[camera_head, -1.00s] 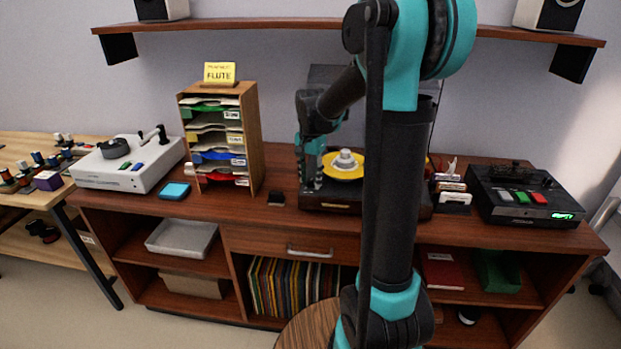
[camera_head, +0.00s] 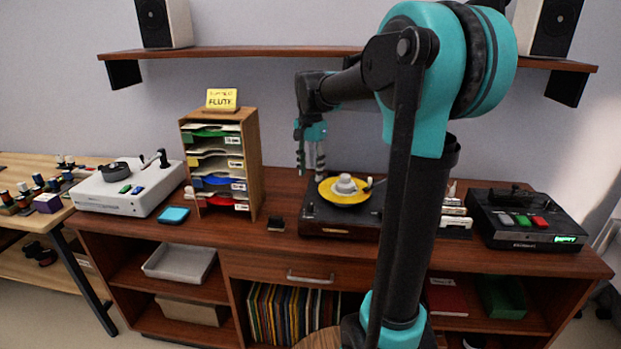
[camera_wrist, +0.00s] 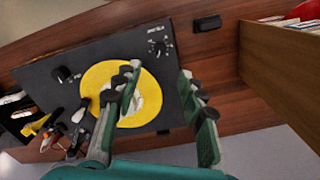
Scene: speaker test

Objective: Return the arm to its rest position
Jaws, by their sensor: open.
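My gripper (camera_head: 311,163) hangs pointing down above the left part of the black turntable (camera_head: 312,217), clear of it. In the wrist view my gripper (camera_wrist: 160,85) has its two fingers spread apart with nothing between them. A yellow record (camera_head: 335,196) lies on the turntable with a light grey piece (camera_head: 345,184) at its middle. The yellow record also shows in the wrist view (camera_wrist: 97,78), partly hidden behind one finger. My arm's large teal and black links cover the right part of the turntable in the head view.
A wooden sleeve rack (camera_head: 255,165) with a yellow FLUTE sign (camera_head: 221,98) stands left of the turntable. A white device (camera_head: 125,190) is at the far left, a black device with coloured buttons (camera_head: 530,220) at the right. A wall shelf (camera_head: 250,51) with speakers is above.

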